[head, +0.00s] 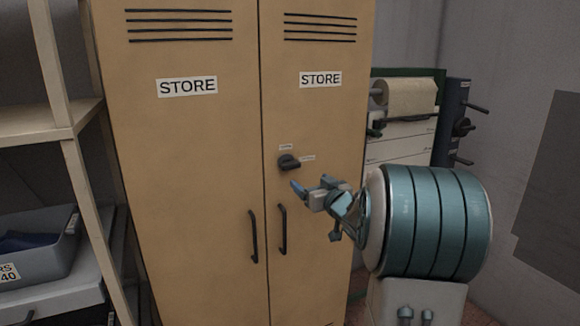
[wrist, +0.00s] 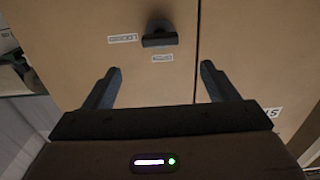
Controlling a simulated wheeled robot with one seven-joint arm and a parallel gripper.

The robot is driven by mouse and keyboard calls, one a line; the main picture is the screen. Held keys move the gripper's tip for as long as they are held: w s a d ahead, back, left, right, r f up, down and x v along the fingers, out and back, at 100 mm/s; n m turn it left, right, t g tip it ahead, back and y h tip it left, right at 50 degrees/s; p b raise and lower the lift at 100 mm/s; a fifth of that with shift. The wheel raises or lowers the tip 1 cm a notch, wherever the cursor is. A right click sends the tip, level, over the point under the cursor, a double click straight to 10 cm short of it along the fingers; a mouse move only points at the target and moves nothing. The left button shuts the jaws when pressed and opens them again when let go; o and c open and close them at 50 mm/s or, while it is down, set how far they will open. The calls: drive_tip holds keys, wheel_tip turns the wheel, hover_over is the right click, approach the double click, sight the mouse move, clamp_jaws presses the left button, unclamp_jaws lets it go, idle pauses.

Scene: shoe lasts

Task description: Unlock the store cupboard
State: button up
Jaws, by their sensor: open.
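The tan store cupboard (head: 190,150) has two shut doors with a STORE label on each. A dark lock knob (head: 289,162) sits on the right door, with two small labels above and to its right. In the wrist view the knob (wrist: 160,39) has its bar lying level. The label at its side seems to read LOCKED (wrist: 123,38); the other seems to read OPEN (wrist: 162,58). My gripper (head: 312,186) is open and empty, below and to the right of the knob. In the wrist view the knob lies ahead, between the lines of its fingers (wrist: 160,68), not touched.
Two dark door handles (head: 283,229) stand below the knob near the door gap. A shelf with a grey bin (head: 35,250) is at the left. A paper roll (head: 408,97) and a dark blue panel with knobs (head: 452,120) stand behind my arm at the right.

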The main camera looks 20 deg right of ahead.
sight(293, 167)
drive_tip(key=w+p, duration=0.1)
drive_tip(key=w, duration=0.3)
drive_tip(key=w+p, duration=0.1)
drive_tip(key=w, duration=0.4)
drive_tip(key=w+p, duration=0.1)
drive_tip(key=w, duration=0.3)
drive_tip(key=shift+w+a, duration=0.25)
drive_tip(key=shift+w, duration=0.05)
drive_tip(key=shift+c, duration=0.3)
drive_tip(key=c, duration=0.9)
drive_tip(key=shift+d, duration=0.1)
drive_tip(key=shift+c, duration=0.2)
